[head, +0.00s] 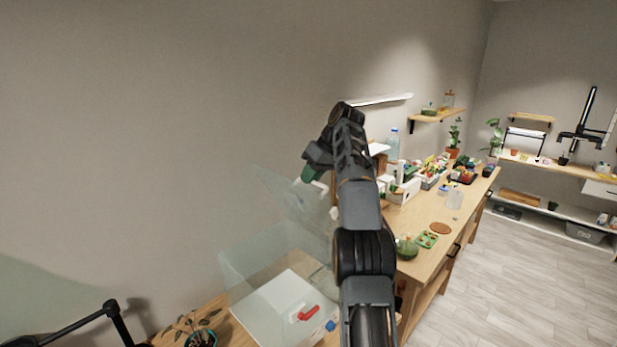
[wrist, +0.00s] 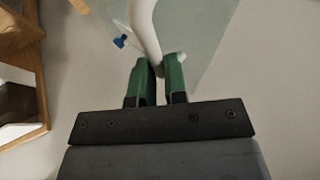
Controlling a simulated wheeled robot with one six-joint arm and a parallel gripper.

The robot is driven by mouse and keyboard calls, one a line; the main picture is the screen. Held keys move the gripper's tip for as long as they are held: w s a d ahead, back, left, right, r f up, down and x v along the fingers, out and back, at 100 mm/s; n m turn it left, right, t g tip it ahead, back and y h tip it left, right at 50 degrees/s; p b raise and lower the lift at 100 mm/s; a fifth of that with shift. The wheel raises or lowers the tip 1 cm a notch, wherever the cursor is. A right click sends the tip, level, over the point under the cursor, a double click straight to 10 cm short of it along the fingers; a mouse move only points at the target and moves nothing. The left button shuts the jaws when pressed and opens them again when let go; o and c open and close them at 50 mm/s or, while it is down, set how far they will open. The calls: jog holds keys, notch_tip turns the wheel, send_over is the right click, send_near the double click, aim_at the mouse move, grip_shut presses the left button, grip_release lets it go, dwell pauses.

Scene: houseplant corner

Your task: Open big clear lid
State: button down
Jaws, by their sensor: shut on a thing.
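The big clear lid (head: 283,190) is a see-through pane standing raised and tilted above the clear box (head: 245,265) in the head view. In the wrist view the lid is a pale greenish pane (wrist: 200,35). A white curved handle (wrist: 146,32) runs between the green fingertips of my gripper (wrist: 160,75). My gripper is shut on this handle. In the head view my gripper (head: 312,183) is at the lid's upper right, partly hidden behind my arm. The box's right side is also hidden by my arm.
A red piece (head: 308,313) and a blue piece (head: 330,326) show on a white surface at the box. A potted plant (head: 200,335) is at its front left. A long wooden workbench (head: 425,225) with many items stands right. Floor at the right is clear.

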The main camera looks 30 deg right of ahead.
jog(key=shift+d+f, duration=0.3)
jog(key=shift+f, duration=0.45)
jog(key=c, duration=1.5)
grip_release()
jog(key=shift+d, duration=0.1)
jog(key=shift+o, duration=0.7)
jog(key=shift+w+d+f, duration=0.1)
jog(key=shift+w+d, duration=0.1)
jog(key=shift+d, duration=0.1)
jog(key=shift+o, duration=0.8)
jog(key=shift+w, duration=0.1)
jog(key=shift+o, duration=0.2)
jog(key=shift+a+r, duration=0.2)
jog(key=shift+r, duration=0.15)
jog(key=shift+a, duration=0.1)
jog(key=shift+a, duration=0.15)
